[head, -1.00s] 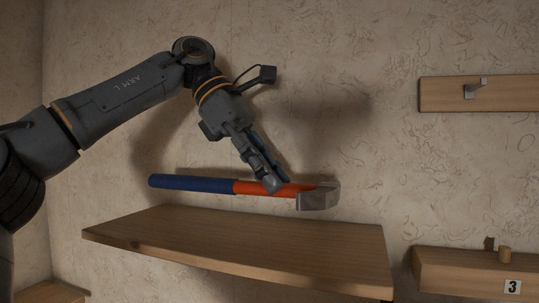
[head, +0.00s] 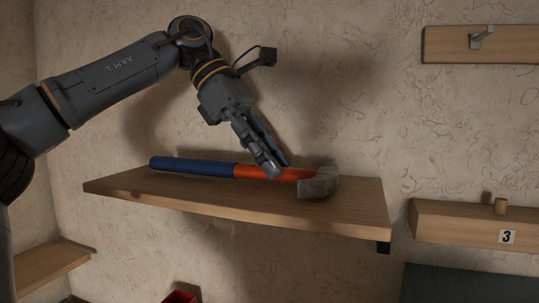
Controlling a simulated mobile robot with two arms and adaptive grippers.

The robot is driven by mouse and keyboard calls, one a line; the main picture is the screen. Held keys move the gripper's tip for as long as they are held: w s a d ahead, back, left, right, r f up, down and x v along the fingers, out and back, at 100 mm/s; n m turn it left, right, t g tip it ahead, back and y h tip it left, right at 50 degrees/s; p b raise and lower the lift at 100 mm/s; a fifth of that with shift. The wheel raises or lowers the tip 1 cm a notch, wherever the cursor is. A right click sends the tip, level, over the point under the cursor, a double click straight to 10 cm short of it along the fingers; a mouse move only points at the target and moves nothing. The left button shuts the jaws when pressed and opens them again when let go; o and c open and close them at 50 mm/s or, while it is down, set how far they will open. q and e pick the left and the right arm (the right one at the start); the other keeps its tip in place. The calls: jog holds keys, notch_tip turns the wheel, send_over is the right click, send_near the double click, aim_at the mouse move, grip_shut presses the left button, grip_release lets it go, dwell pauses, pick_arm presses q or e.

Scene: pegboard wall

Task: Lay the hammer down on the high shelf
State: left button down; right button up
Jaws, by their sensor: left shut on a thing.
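The hammer (head: 207,167) has a blue grip, an orange neck and a grey metal head at the right. It lies level along the high shelf (head: 230,200), a wooden board on the wall, and appears to touch or almost touch its top. My left gripper (head: 274,172) comes down from above and is shut on the orange part of the handle, near the head. The fingers hide a little of the handle. My right gripper is not in view.
At the right are a wooden ledge marked 3 (head: 450,228) with a small peg (head: 501,206), and a board with a metal hook (head: 481,38) above it. A lower shelf (head: 48,267) is at the left. A red object (head: 181,296) shows at the bottom edge.

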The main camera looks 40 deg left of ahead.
aim_at(225, 162)
pick_arm(q)
jog(key=shift+f, duration=0.15)
jog(key=c, duration=1.1)
grip_release()
jog(key=shift+o, duration=0.2)
jog(key=shift+f, duration=0.1)
jog(key=v, duration=1.1)
jog(key=shift+a, duration=0.1)
jog(key=shift+s+a+r, duration=0.15)
jog(key=shift+s+r, duration=0.05)
jog(key=shift+r, duration=0.35)
